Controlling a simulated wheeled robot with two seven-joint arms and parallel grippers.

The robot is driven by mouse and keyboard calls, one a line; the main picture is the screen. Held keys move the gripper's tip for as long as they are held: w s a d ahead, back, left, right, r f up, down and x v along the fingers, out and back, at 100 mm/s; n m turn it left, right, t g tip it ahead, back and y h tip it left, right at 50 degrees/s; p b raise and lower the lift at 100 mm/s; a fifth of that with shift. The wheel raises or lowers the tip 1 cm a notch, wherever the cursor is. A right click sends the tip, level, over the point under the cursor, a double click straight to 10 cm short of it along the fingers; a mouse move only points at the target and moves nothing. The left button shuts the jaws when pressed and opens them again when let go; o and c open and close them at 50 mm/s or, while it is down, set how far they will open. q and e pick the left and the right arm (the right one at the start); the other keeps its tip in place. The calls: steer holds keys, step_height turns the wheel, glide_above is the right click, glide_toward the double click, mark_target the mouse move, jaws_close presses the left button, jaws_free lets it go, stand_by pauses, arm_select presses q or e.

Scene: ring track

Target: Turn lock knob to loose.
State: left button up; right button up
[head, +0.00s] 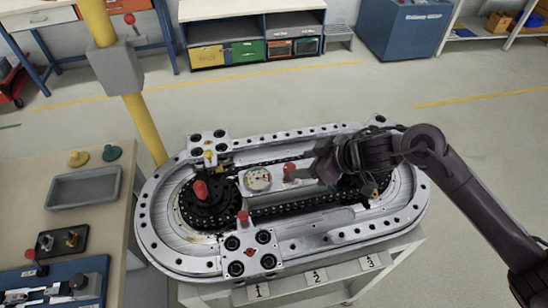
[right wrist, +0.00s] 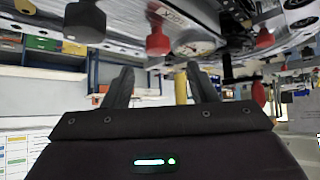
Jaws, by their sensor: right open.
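The ring track (head: 300,245) is an oval metal track with a chain inside. On its central plate are a round white dial (head: 258,179) and a red knob (head: 289,172). In the right wrist view, which is upside down, a red knob (right wrist: 158,40) hangs beside the dial (right wrist: 193,42). My left gripper is not in view.
More red knobs stand at the left wheel (head: 201,190) and front block (head: 243,217). A yellow post (head: 145,128) rises behind the track's left end. A workbench with a grey tray (head: 84,187) is at left. The floor behind is clear.

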mark_target(291, 167)
steer(key=shift+w+d+r, duration=0.1)
steer(key=shift+d, duration=0.25)
steer(key=shift+g, duration=0.3)
steer(key=p+x, duration=0.1)
steer(key=x, duration=0.5)
steer(key=shift+w+a+f, duration=0.2)
steer(key=shift+a+f, duration=0.1)
steer(key=shift+f, duration=0.25)
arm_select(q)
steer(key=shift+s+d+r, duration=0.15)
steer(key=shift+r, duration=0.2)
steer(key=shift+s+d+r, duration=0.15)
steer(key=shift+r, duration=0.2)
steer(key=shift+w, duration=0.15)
arm_select(e)
steer(key=c, duration=1)
